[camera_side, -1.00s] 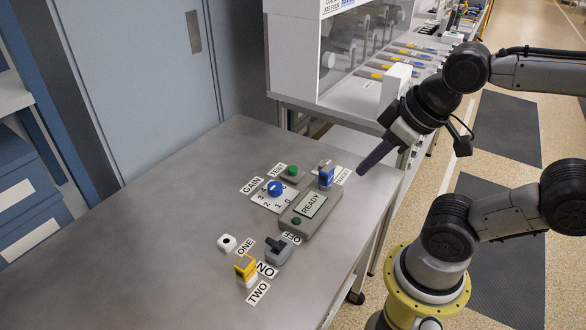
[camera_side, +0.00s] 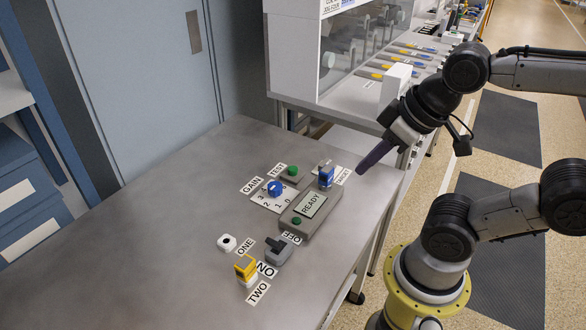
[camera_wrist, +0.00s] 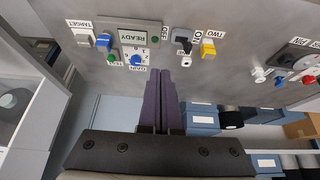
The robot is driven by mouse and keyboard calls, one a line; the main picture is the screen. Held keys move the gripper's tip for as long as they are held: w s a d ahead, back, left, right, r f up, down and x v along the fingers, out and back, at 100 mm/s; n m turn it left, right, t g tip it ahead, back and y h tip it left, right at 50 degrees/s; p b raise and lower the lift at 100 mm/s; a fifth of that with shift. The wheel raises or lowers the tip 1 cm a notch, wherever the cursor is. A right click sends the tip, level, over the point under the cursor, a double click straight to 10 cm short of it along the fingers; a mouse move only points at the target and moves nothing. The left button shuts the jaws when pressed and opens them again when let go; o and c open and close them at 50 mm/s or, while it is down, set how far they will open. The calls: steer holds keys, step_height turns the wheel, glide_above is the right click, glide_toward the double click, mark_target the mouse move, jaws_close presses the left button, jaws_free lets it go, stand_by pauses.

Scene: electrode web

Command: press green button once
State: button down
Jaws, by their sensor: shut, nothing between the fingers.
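A green button (camera_side: 292,170) sits on a small grey box beside the TEST label; it also shows in the wrist view (camera_wrist: 111,57). A second, darker green button (camera_side: 296,220) is on the grey box with the READY display (camera_side: 311,204). In the wrist view that darker button (camera_wrist: 155,37) shows beside the display. My gripper (camera_side: 361,171) has long purple fingers, shut and empty. It hangs above the table's right edge, to the right of both buttons and apart from them. In the wrist view its fingers (camera_wrist: 174,58) lie side by side.
A blue GAIN knob (camera_side: 275,188), a blue switch (camera_side: 326,176) by the TARGET label, a grey lever switch (camera_side: 279,250), a yellow switch (camera_side: 246,268) and a white piece (camera_side: 227,243) stand around. The left of the metal table (camera_side: 130,255) is clear.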

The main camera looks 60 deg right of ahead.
steer(key=w+d+r+n+t, duration=0.1)
steer(key=w+r+n+t, duration=0.1)
steer(key=w+r+t, duration=0.3)
steer(key=n+g+h, duration=0.2)
steer(key=n+h, duration=0.1)
glide_above(296, 170)
step_height(296, 170, down, 18)
steer(key=shift+d, duration=0.1)
steer(key=shift+f, duration=4.4)
steer(key=shift+f, duration=0.15)
